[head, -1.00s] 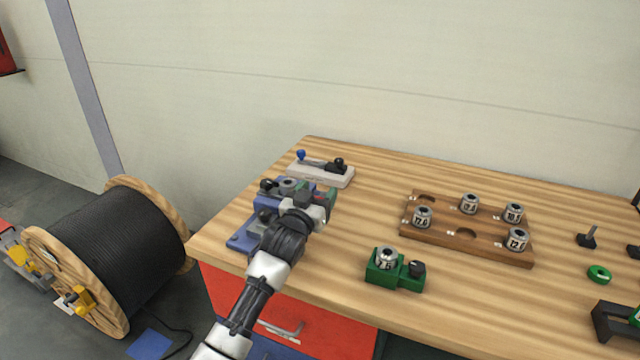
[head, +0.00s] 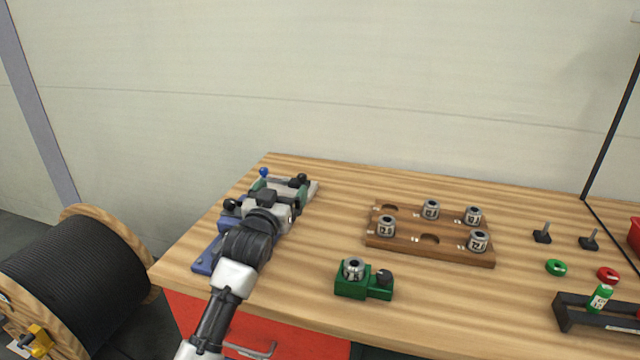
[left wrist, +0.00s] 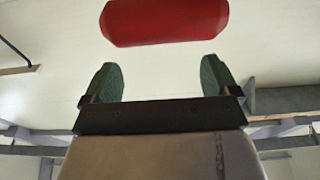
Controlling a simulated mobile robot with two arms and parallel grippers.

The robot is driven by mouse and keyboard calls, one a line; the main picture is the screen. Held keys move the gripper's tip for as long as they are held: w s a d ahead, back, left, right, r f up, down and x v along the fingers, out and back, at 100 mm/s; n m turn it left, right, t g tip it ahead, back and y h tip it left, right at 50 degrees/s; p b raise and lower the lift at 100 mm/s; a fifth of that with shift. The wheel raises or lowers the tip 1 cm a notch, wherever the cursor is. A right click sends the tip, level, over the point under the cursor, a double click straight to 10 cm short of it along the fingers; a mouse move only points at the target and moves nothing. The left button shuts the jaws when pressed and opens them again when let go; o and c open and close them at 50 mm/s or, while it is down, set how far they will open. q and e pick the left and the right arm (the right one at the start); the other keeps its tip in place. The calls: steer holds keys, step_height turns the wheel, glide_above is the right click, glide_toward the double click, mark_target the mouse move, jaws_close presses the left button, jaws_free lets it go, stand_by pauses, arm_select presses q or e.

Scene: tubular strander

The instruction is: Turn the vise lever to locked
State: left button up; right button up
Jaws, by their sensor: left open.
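The blue vise (head: 206,258) stands at the left end of the wooden bench, largely hidden behind my left arm and gripper. A black ball knob (head: 230,204) shows at its left side; I cannot tell whether it belongs to the vise lever or how that lever stands. My left gripper (head: 279,190) is over the far side of the vise, in front of the pale base with the blue-knobbed handle. In the left wrist view its two green fingers (left wrist: 161,80) are spread with nothing between them. My right gripper is not in view.
The pale base (head: 313,187) with a blue knob (head: 263,172) stands behind the gripper. A green block (head: 350,290) holding a steel die sits right of the vise. A wooden rack (head: 380,243) holds several dies. A cable reel (head: 75,275) stands left of the bench.

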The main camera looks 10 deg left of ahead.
arm_select(q)
steer(key=s+d+r, duration=0.2)
steer(key=d+r, duration=0.4)
steer(key=d, duration=0.5)
steer(key=shift+b, duration=0.4)
